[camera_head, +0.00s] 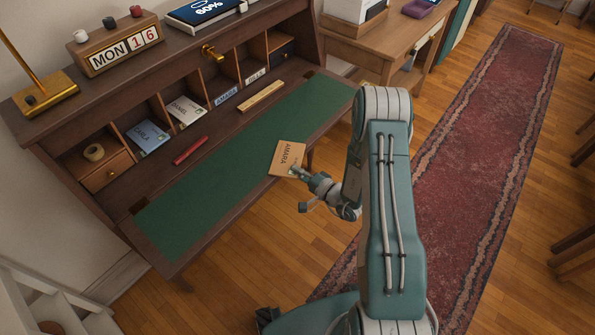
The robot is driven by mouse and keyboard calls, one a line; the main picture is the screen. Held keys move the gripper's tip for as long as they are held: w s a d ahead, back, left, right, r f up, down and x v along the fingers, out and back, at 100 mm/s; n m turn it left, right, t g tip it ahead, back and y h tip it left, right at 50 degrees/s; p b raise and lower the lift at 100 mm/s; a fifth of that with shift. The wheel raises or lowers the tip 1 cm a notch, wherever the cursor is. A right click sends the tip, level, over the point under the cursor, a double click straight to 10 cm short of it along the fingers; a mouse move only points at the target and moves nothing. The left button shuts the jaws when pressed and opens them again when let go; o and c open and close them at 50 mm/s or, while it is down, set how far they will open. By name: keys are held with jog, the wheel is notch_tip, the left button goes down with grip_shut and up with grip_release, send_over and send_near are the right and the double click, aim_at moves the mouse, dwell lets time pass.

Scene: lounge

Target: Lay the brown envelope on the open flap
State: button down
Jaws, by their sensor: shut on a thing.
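The brown envelope (284,157), marked AMARA, appears at the front edge of the open flap. My gripper (301,172) is shut on the envelope's lower right corner. The open flap (215,170) of the desk has a green inlay and a dark wooden border. In the picture the envelope overlaps the flap's front border and part of the green. I cannot tell whether it touches the flap or is held above it. The gripper is in front of the flap's edge, over the floor side.
Behind are pigeonholes with envelopes, including a blue one (148,137) marked CARLA. The middle of the green is clear. A side table (385,52) stands at the back right.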

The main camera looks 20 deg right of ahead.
jog(key=shift+a, duration=0.2)
jog(key=c, duration=0.8)
grip_release()
jog(key=shift+d+f, duration=0.1)
jog(key=shift+d, duration=0.05)
